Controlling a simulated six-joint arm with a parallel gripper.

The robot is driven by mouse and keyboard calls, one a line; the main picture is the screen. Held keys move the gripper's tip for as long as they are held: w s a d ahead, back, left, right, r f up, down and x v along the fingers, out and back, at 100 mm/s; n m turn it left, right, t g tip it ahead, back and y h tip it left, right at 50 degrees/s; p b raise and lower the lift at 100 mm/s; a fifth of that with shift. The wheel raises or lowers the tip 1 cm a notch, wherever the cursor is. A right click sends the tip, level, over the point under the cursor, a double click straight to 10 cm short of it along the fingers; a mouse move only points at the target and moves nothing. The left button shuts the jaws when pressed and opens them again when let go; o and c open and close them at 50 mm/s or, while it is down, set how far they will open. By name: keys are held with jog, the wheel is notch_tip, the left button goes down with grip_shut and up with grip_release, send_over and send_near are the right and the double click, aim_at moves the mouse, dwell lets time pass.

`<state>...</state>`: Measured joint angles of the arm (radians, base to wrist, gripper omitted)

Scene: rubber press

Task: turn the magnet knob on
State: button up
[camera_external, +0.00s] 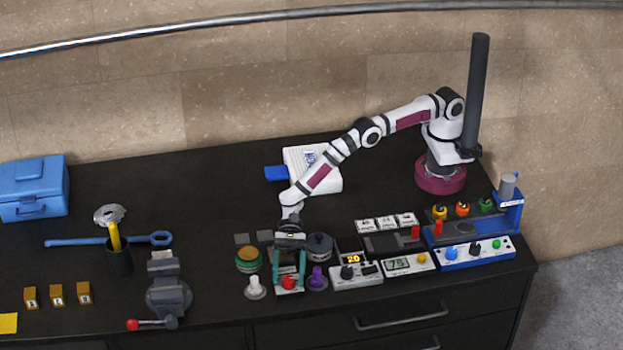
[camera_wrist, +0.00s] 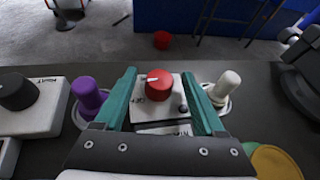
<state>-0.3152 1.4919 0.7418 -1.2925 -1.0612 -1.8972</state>
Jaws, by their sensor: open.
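A red knob (camera_external: 288,282) with a white pointer mark sits on a small white box (camera_external: 289,291) near the table's front edge. In the wrist view the red knob (camera_wrist: 158,86) is on its white box (camera_wrist: 150,118), with lettering too small to read surely. I take it for the magnet knob. My gripper (camera_external: 289,285) is open and points down over this box. In the wrist view the two teal fingers of my gripper (camera_wrist: 159,76) stand on either side of the red knob, with gaps visible at both sides. Whether they touch it lower down is hidden.
A purple knob (camera_wrist: 88,94) and a white knob (camera_wrist: 226,86) stand close on either side of the box. A heater box with a black knob (camera_external: 347,272) is to the right. A vise (camera_external: 168,297) and a green-orange round piece (camera_external: 248,259) are to the left.

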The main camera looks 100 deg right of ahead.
jog(key=shift+w+a+f, duration=0.15)
jog(key=shift+a+f, duration=0.1)
jog(key=shift+a, duration=0.4)
